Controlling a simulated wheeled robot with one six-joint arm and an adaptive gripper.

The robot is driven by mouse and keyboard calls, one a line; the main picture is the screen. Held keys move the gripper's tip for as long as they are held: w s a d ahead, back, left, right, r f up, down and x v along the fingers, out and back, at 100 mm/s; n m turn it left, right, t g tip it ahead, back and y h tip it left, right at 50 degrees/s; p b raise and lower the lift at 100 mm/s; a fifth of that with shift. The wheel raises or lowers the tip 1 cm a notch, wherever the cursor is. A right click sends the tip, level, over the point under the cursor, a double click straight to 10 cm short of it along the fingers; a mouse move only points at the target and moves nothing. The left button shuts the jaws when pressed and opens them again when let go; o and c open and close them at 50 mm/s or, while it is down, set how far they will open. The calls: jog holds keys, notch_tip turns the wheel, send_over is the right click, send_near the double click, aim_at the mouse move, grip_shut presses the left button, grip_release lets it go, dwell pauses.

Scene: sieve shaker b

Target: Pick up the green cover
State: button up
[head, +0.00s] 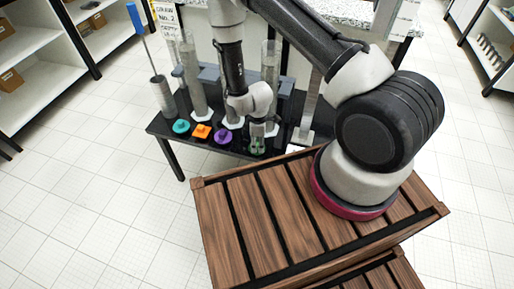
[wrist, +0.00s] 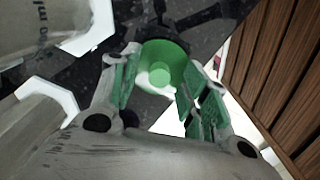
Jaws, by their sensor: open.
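The green cover (wrist: 163,66) is a round green disc with a raised knob in the middle, on the dark table. In the wrist view it sits at and just beyond the open fingertips of my gripper (wrist: 158,88), between the two fingers with their green pads. I cannot tell whether the fingers touch it. In the head view my gripper (head: 257,134) points down at the near right part of the black table (head: 200,144), and it hides most of the green cover.
Teal (head: 181,126), orange (head: 200,132) and purple (head: 223,136) covers lie in a row left of my gripper. Clear cylinders with white bases (head: 196,92) stand behind them. A grey container (head: 162,96) holds a blue-handled tool. Shelves stand at both sides; the floor at left is clear.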

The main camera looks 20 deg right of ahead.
jog(key=shift+f, duration=0.35)
jog(key=c, duration=0.9)
